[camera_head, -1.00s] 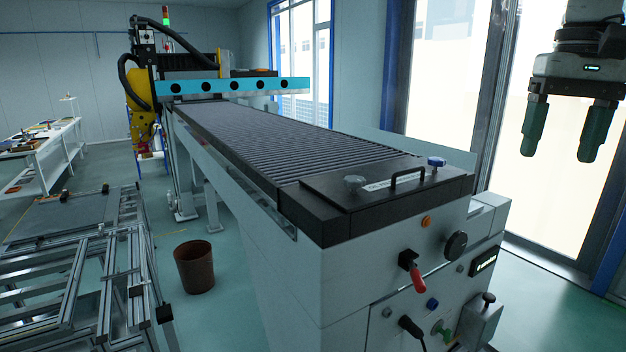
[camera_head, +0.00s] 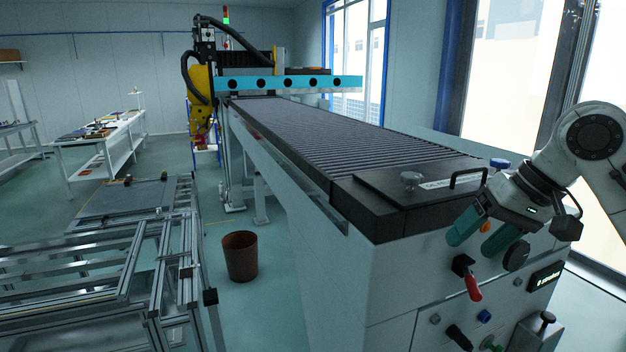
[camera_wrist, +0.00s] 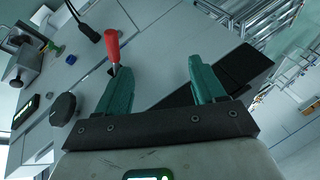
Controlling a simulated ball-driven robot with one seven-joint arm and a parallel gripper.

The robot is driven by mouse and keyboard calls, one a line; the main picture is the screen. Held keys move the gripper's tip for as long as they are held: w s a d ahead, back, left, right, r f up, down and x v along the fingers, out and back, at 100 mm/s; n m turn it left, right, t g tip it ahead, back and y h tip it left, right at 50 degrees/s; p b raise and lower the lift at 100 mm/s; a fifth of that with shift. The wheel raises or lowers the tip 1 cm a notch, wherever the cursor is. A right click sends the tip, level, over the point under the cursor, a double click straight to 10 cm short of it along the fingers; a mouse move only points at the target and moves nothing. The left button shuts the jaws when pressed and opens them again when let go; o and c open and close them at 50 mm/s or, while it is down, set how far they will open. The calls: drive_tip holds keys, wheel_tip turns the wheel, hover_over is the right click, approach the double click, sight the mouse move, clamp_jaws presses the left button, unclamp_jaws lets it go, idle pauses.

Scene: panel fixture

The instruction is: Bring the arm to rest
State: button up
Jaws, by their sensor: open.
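My gripper (camera_head: 476,236) is in front of the panel end of the long grey machine (camera_head: 345,262), at the right of the head view. Its two green fingers are apart with nothing between them, pointing down and left. In the wrist view my gripper (camera_wrist: 160,88) also shows open and empty, with the panel behind it. A red-handled switch (camera_head: 471,282) is on the panel below the fingers; in the wrist view the red handle (camera_wrist: 112,46) appears just beyond the left finger. I cannot tell the exact gap to the panel.
The panel also carries a black round knob (camera_head: 516,256), a lit display (camera_head: 545,277) and a blue button (camera_head: 484,316). A black handle (camera_head: 468,174) stands on the machine's top. A brown bin (camera_head: 240,256) and a metal frame (camera_head: 130,275) stand to the left, with open floor between.

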drive_tip(key=s+a+f+t+y+b, duration=0.1)
drive_tip(key=a+f, duration=0.3)
drive_tip(key=f, duration=0.4)
drive_tip(key=s+a+f+y, duration=0.1)
drive_tip(key=a+f, duration=0.2)
drive_tip(key=f, duration=0.4)
drive_tip(key=s+a+f, duration=0.1)
drive_tip(key=s+f, duration=0.3)
drive_tip(key=f, duration=0.3)
drive_tip(key=s+a+f, duration=0.1)
drive_tip(key=s+f, duration=0.3)
drive_tip(key=f, duration=0.3)
drive_tip(key=s+d+f+g+h, duration=0.1)
drive_tip(key=s+d+f+h, duration=0.1)
drive_tip(key=s+f, duration=0.3)
drive_tip(key=s+d+f+g+h+b, duration=0.1)
drive_tip(key=s+d+f, duration=0.3)
drive_tip(key=s, duration=0.9)
drive_tip(key=s+d+f+g+h+b, duration=0.1)
drive_tip(key=s+d+f+h, duration=0.1)
drive_tip(key=s+f, duration=0.4)
drive_tip(key=s+h, duration=0.1)
drive_tip(key=s, duration=0.2)
drive_tip(key=shift+d+f+m+h, duration=0.15)
drive_tip(key=shift+d+m+h, duration=0.15)
drive_tip(key=shift+d+m, duration=0.1)
drive_tip(key=shift+s, duration=0.1)
